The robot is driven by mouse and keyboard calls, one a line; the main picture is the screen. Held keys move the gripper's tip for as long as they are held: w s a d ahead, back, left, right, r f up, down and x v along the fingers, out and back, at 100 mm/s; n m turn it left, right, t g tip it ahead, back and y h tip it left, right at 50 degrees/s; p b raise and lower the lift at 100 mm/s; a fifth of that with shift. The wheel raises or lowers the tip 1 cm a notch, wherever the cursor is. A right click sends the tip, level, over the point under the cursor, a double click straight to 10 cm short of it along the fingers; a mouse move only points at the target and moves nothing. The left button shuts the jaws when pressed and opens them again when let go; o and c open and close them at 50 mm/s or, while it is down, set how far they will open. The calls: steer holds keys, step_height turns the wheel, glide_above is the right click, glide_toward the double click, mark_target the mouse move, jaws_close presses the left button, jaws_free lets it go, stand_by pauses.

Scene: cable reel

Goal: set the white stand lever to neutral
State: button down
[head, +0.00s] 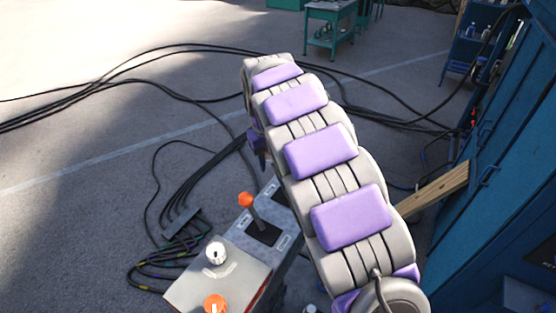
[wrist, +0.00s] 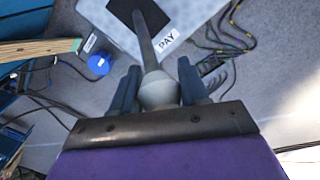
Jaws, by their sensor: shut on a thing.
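The white lever's pale round knob (wrist: 158,90) sits between the two dark fingers of my gripper (wrist: 157,85) in the wrist view. Its grey shaft (wrist: 144,38) runs up and slightly left to a black plate (wrist: 140,12) on a light grey panel. A label reading "PAY" (wrist: 168,41) lies right of the shaft. My gripper is shut on the knob. In the head view my gripper (head: 260,158) is mostly behind my arm, and the held knob is hidden. I cannot tell which setting the lever is in.
The grey console (head: 237,240) carries an orange-knobbed lever (head: 246,199), a white round knob (head: 216,253) and another orange knob (head: 215,303). Black cables (head: 180,225) lie on the floor. A wooden plank (head: 433,191) and blue cabinet (head: 497,190) stand right.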

steer(key=shift+s+d+r+t+y+b, duration=0.3)
steer(key=shift+s+d+t+y+b, duration=0.35)
steer(key=shift+b, duration=0.55)
steer(key=shift+s+d+r+t+y+b, duration=0.25)
steer(key=shift+s+d+t+y+b, duration=0.15)
steer(key=shift+d+y+b, duration=0.4)
steer(key=shift+s+d+r+t+y+b, duration=0.25)
steer(key=shift+s+d+t+y+b, duration=0.15)
steer(key=shift+d+y+b, duration=0.4)
steer(key=shift+a, duration=0.1)
steer(key=c, duration=0.7)
jaws_free()
steer(key=shift+c, duration=0.2)
steer(key=shift+o, duration=0.8)
steer(key=v, duration=1.7)
steer(key=shift+a+r, duration=0.2)
steer(key=shift+r, duration=0.15)
steer(key=shift+f, duration=0.1)
